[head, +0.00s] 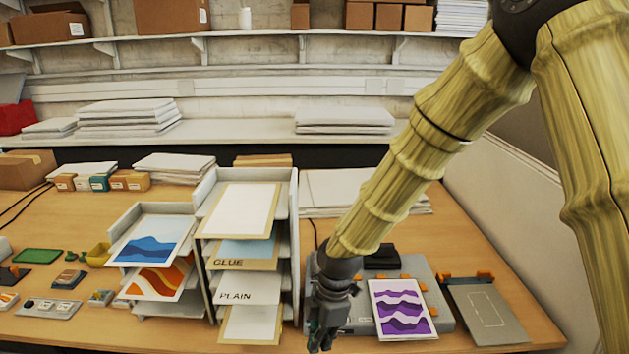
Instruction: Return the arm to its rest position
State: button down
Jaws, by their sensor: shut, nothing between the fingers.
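My arm (400,175) reaches down from the upper right over the table. My gripper (322,338) points down near the table's front edge, with its fingers together and nothing between them. A sheet with purple waves (402,308) lies over the laminator's front right part.
The tray stack (294,205) marked GLUE and PLAIN stands left of my gripper. A smaller rack (125,222) holds blue and orange prints. A grey board (487,312) lies to the right. Shelves (240,131) with paper and boxes line the back wall.

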jog(key=s+d+f+m, duration=0.2)
jog(key=s+f+m, duration=0.15)
jog(key=f, duration=0.35)
jog(key=s+d+f+m, duration=0.3)
jog(key=f+m, duration=0.1)
jog(key=f, duration=0.4)
jog(key=s+d+f+m+h+b, duration=0.1)
jog(key=s+d+f+m, duration=0.6)
jog(key=s, duration=0.4)
jog(key=s+d+f+m+t+b, duration=0.1)
jog(key=s+d+f+m, duration=0.7)
jog(key=s+d+f, duration=0.1)
jog(key=s+f, duration=0.1)
jog(key=s, duration=0.1)
jog(key=shift+s+d+f+h+b, duration=0.2)
jog(key=shift+s+h+b, duration=0.15)
jog(key=shift+h, duration=0.05)
